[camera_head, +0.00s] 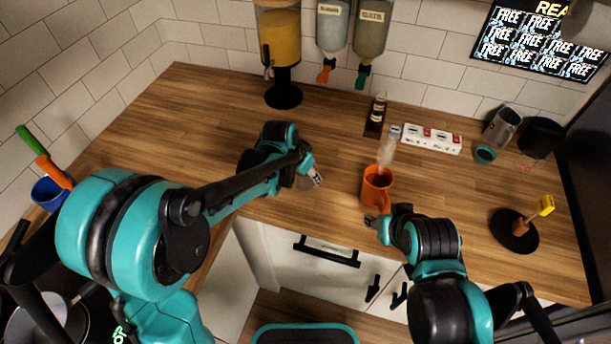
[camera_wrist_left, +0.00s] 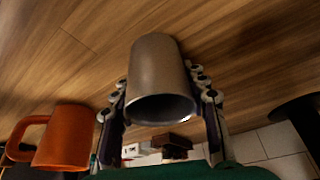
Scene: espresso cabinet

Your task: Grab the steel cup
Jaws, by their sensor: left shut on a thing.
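The steel cup (camera_wrist_left: 160,72) is a plain grey metal cup. It fills the middle of the left wrist view, between the two fingers of my left gripper (camera_wrist_left: 162,105). The fingers are shut on its sides, and its open rim faces the camera side. In the head view my left gripper (camera_head: 309,177) is at the middle of the counter, near its front edge. The cup (camera_head: 303,184) is partly hidden there by the gripper. My right gripper (camera_head: 375,221) is at the front edge, close to the orange mug; whether it is open or shut is unclear.
An orange mug (camera_head: 376,184) with vapour above it stands right of the left gripper. Dispensers line the back wall. The counter's back left is clear.

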